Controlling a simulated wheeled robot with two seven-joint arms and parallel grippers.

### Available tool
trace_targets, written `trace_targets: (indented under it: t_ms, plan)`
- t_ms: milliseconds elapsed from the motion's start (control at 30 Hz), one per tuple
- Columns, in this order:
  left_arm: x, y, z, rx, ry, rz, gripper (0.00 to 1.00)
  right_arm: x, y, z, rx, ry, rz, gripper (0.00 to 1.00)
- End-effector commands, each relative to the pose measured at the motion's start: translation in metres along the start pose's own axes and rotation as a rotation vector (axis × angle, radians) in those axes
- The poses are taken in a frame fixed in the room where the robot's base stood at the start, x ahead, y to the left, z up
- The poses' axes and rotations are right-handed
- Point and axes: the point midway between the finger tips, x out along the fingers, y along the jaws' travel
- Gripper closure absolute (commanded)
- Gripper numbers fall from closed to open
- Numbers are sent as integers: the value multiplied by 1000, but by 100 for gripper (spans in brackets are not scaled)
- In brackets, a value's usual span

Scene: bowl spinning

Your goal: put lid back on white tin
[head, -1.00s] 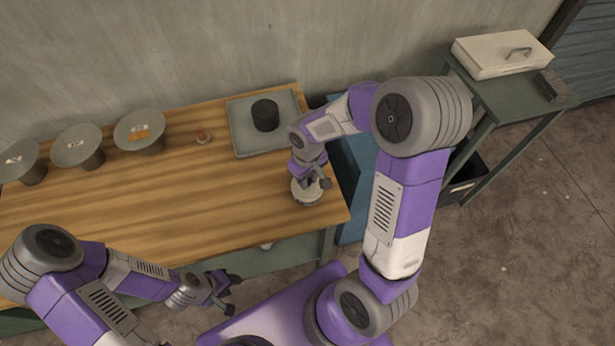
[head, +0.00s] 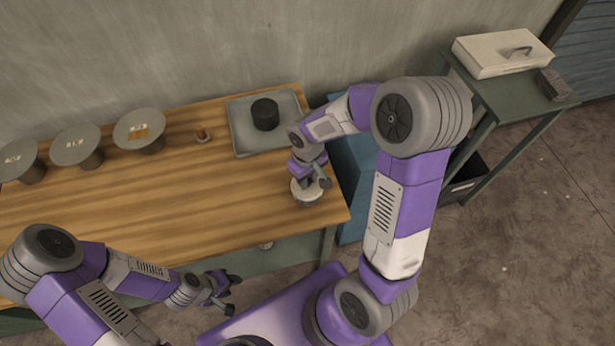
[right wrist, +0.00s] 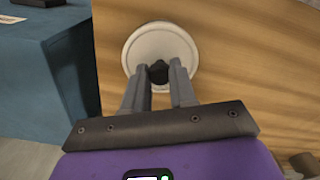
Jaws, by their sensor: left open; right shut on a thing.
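A round white lid (right wrist: 150,42) with a dark knob (right wrist: 158,72) shows in the right wrist view. My right gripper (right wrist: 161,66) is shut on the knob, with one finger on each side. In the head view the white tin (head: 307,198) stands near the right front corner of the wooden table, under my right gripper (head: 318,182). The gripper partly hides it. The lid is over the tin; I cannot tell whether it is fully seated. My left gripper (head: 230,293) is open and empty, in front of the table's front edge.
A grey tray (head: 241,143) with a dark cylinder (head: 265,114) lies at the back right of the table. Several grey round-topped stands (head: 139,124) line the back left, beside a small brown item (head: 203,135). The table's middle is clear.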

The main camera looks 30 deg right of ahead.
Motion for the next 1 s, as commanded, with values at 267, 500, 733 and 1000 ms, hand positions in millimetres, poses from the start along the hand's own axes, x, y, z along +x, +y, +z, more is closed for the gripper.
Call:
trace_targets:
  t_ms: [267,500,733,1000]
  plan:
    - [0,0,0,0,0,0,57,0,0,0,0,0,0,71]
    - [0,0,0,0,0,0,57,0,0,0,0,0,0,44]
    - [0,0,0,0,0,0,57,0,0,0,0,0,0,31]
    - [0,0,0,0,0,0,57,0,0,0,0,0,0,19]
